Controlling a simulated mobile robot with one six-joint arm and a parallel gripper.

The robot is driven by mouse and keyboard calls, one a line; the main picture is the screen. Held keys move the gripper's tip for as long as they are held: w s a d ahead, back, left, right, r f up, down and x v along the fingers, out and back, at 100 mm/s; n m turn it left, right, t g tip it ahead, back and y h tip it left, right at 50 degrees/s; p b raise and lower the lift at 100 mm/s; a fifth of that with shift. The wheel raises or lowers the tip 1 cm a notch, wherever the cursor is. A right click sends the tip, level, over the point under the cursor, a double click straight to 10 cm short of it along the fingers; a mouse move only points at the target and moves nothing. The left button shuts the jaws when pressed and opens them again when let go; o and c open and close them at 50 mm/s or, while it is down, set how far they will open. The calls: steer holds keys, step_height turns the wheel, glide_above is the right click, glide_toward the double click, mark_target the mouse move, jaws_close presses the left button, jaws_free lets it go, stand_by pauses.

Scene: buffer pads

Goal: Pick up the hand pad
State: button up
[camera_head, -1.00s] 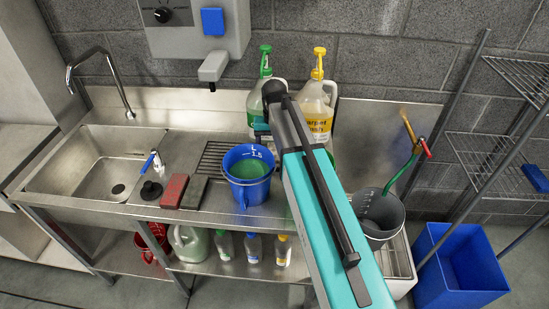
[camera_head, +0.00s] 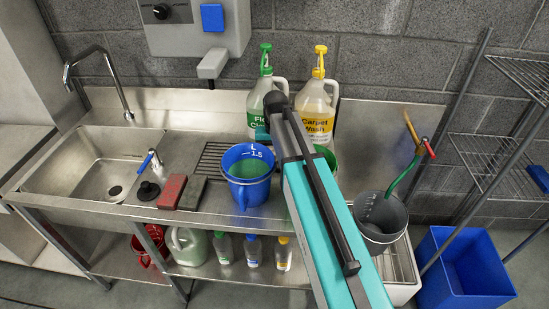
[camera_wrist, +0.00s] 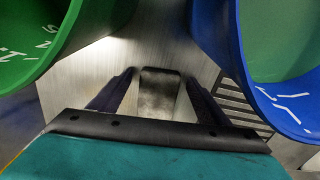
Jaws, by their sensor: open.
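A red block-like pad (camera_head: 172,191) and a dark grey-green one (camera_head: 192,193) lie side by side on the steel counter, left of the blue jug (camera_head: 248,186). The frames do not show for certain which is the hand pad. My gripper (camera_wrist: 158,88) is open in the wrist view. A dark grey piece (camera_wrist: 158,96) shows between its fingers against the steel; I cannot tell what it is. The wrist view has a green jug (camera_wrist: 45,38) on the left and the blue jug (camera_wrist: 232,55) on the right. In the head view my arm hides the space between these jugs.
A green-capped bottle (camera_head: 262,98) and a yellow-capped bottle (camera_head: 318,112) stand against the backsplash. A grey bucket (camera_head: 380,218) with a brush is on the right. The sink (camera_head: 95,165) is on the left. Bare counter lies in front of the blue jug.

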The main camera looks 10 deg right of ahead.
steer(key=c, duration=1.2)
steer(key=shift+o, duration=0.2)
steer(key=shift+r, duration=0.15)
